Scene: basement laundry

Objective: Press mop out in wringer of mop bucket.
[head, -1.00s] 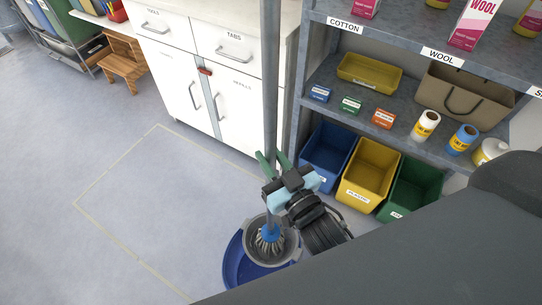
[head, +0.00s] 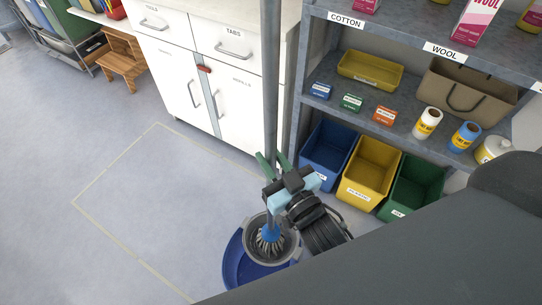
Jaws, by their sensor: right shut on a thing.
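The mop (head: 271,90) stands close to upright, with a long grey handle, a blue socket and a grey strand head. Its head is inside the grey wringer (head: 251,227) of the blue mop bucket (head: 236,268). How hard the strands press on the wringer cannot be told. My right gripper (head: 274,165), with green fingers, is shut on the mop handle above the bucket. My dark body covers part of the bucket's lower right side. My left gripper is not in view.
A white cabinet (head: 178,72) stands behind the bucket. A grey shelf rack (head: 333,85) with blue, yellow (head: 365,191) and green bins is at the right. A wooden step stool (head: 124,68) is at the back left. The taped floor area (head: 150,200) at left is clear.

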